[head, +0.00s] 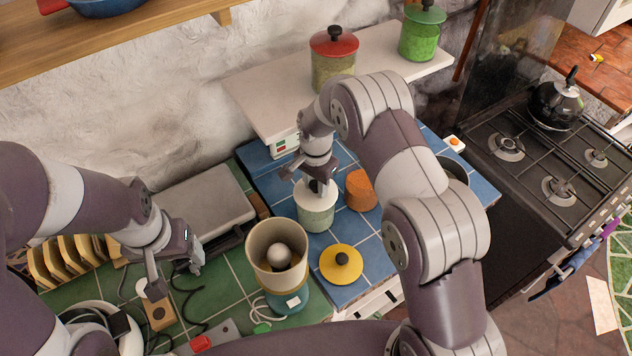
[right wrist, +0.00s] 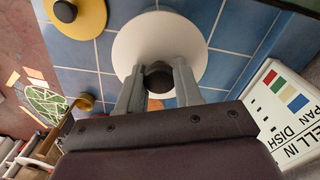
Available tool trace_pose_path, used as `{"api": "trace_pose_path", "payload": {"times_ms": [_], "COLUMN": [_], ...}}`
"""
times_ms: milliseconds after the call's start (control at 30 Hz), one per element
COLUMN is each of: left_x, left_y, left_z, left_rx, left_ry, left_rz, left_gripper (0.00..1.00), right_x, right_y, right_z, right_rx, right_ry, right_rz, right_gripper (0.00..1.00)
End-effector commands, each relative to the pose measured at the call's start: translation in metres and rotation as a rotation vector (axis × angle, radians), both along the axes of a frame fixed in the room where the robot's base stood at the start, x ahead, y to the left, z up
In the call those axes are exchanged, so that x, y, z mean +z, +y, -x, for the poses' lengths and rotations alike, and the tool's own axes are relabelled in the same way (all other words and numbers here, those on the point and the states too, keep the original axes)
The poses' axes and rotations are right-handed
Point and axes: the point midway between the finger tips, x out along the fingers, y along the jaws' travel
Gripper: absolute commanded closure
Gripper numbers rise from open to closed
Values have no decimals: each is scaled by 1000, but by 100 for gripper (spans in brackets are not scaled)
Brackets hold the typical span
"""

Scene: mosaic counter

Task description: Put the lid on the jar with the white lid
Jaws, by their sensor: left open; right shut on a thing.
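The white lid (head: 313,197) with a dark knob is over the top of a jar (head: 317,219) with pale green contents on the blue tiles. It looks lined up with the jar; I cannot tell whether it is fully seated. My right gripper (head: 313,181) is shut on the lid's knob from above. In the right wrist view, the right gripper (right wrist: 158,82) has the black knob between its fingers, and the white lid (right wrist: 140,45) hides the jar below. My left gripper (head: 175,270) is open and empty over the green tiles at the left.
A yellow lid (head: 341,268) lies in front of the jar. An orange jar (head: 361,190) stands close at its right, partly behind my arm. A beige container (head: 265,252) stands front left. Red-lidded (head: 333,68) and green-lidded (head: 421,38) jars stand on the shelf behind.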

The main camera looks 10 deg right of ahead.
Motion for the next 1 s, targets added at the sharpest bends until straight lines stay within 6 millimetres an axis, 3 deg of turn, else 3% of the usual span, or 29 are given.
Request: {"api": "trace_pose_path", "payload": {"times_ms": [367, 400, 500, 700, 800, 1000], "left_x": [-2, -2, -2, -2, -2, -2], "left_y": [0, 0, 0, 0, 0, 0], "left_z": [0, 0, 0, 0, 0, 0], "left_rx": [0, 0, 0, 0, 0, 0], "left_ry": [0, 0, 0, 0, 0, 0], "left_rz": [0, 0, 0, 0, 0, 0], "left_gripper": [25, 25, 25, 25, 25, 25], "right_x": [-2, -2, -2, -2, -2, -2], "right_y": [0, 0, 0, 0, 0, 0], "right_z": [0, 0, 0, 1, 1, 1], "right_rx": [0, 0, 0, 0, 0, 0], "right_ry": [0, 0, 0, 0, 0, 0], "right_rz": [0, 0, 0, 0, 0, 0], "right_gripper": [98, 62, 36, 36, 10, 10]}}
